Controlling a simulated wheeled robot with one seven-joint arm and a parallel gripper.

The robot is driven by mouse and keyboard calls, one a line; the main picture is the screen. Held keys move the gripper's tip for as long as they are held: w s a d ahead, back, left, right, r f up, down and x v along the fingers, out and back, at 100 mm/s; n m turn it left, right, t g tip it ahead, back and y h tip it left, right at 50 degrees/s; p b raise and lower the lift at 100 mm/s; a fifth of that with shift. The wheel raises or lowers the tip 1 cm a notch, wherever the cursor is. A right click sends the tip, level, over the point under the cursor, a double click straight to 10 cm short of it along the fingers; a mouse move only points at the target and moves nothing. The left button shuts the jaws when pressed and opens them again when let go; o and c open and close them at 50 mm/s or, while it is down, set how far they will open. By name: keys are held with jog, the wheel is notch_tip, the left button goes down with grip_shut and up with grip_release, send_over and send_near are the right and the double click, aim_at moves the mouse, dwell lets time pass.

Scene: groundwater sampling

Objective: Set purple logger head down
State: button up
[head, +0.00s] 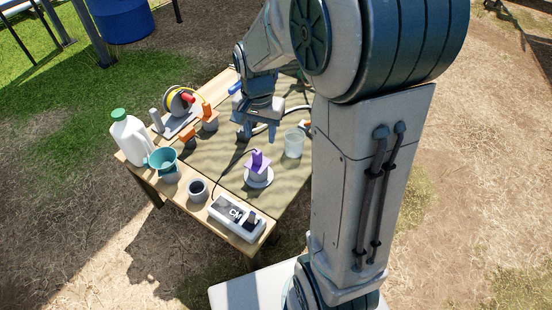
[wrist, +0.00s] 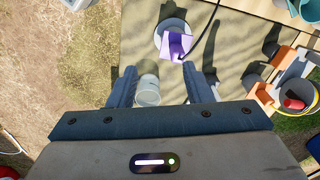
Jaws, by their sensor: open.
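The purple logger head (head: 258,160) sits upright on a pale round holder (head: 258,178) on the table's mat. It also shows in the wrist view (wrist: 176,44), over a light round dish with a dark cable beside it. My gripper (head: 259,137) is open and empty above the table, behind the logger head in the head view and apart from it. In the wrist view its two fingers (wrist: 160,74) are spread wide, with the logger head beyond their tips. Whether the head is fully seated on the holder I cannot tell.
A clear beaker (head: 294,144) stands right of the logger head. A white meter (head: 237,217) and a dark grey cup (head: 197,190) are at the near edge. A teal funnel (head: 163,158), a white jug (head: 129,136), orange clamps (head: 188,138) and a cable reel (head: 179,101) stand left.

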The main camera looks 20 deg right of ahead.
jog(key=s+r+n, duration=0.3)
jog(key=s+n, duration=0.4)
jog(key=s, duration=0.8)
jog(key=shift+r+n+t, duration=0.4)
jog(key=shift+a, duration=0.2)
